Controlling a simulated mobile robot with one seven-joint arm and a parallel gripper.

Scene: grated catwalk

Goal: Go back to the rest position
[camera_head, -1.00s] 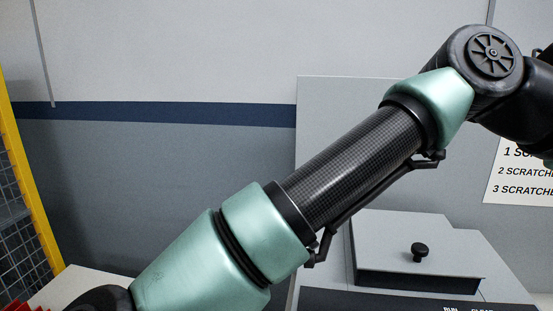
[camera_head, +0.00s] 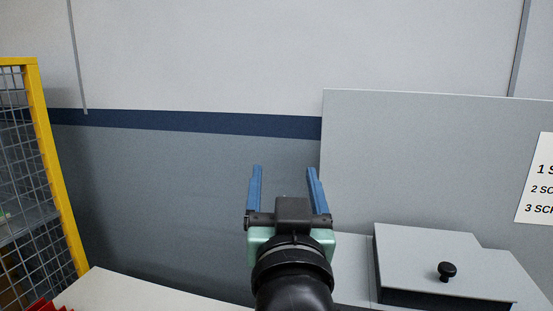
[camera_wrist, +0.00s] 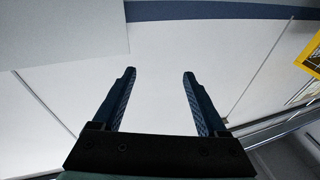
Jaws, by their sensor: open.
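My gripper (camera_head: 284,172) is in the lower middle of the head view, its two blue fingers pointing up. The fingers stand apart with nothing between them. In the wrist view the gripper (camera_wrist: 159,75) is also open and empty, with the pale wall behind it. It touches nothing that I can see.
A yellow-framed mesh guard (camera_head: 55,170) stands at the left. A pale work surface (camera_head: 125,292) lies at the lower left, with a red object (camera_head: 42,307) at its edge. A grey box with a black knob (camera_head: 447,270) is at the lower right, before a grey panel (camera_head: 420,160) with a sign (camera_head: 538,185).

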